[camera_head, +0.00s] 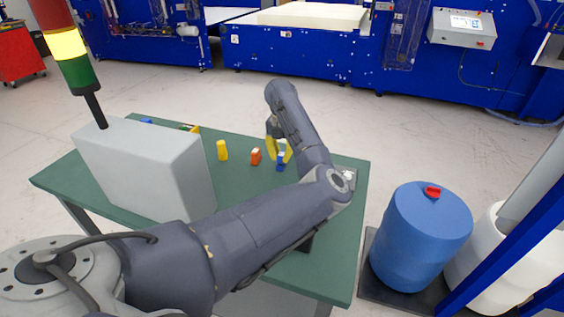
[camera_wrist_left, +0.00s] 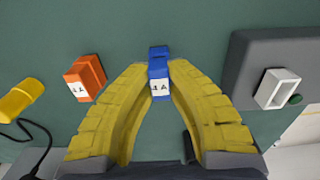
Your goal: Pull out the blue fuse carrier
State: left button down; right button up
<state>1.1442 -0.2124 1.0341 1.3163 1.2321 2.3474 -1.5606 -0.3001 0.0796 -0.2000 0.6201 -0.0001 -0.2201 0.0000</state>
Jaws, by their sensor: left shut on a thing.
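The blue fuse carrier (camera_head: 281,161) stands out against the green table, right of an orange carrier (camera_head: 256,156). In the left wrist view the blue fuse carrier (camera_wrist_left: 158,78) has a white label and sits between the tips of my left gripper's yellow fingers. My left gripper (camera_head: 279,150) is shut on it; it also shows in the left wrist view (camera_wrist_left: 158,72). I cannot tell whether the carrier touches the table. My right gripper is out of view.
A yellow piece (camera_head: 222,150) stands left of the orange carrier. A large grey box (camera_head: 145,165) fills the table's left side, with a signal tower (camera_head: 65,50) near it. My left arm hides much of the table (camera_head: 342,285). A blue drum (camera_head: 420,240) stands right of the table.

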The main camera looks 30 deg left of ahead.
aim_at(281, 154)
pick_arm(q)
jog(key=shift+r, duration=0.9)
dwell(0.5)
jog(key=shift+r, duration=2.4)
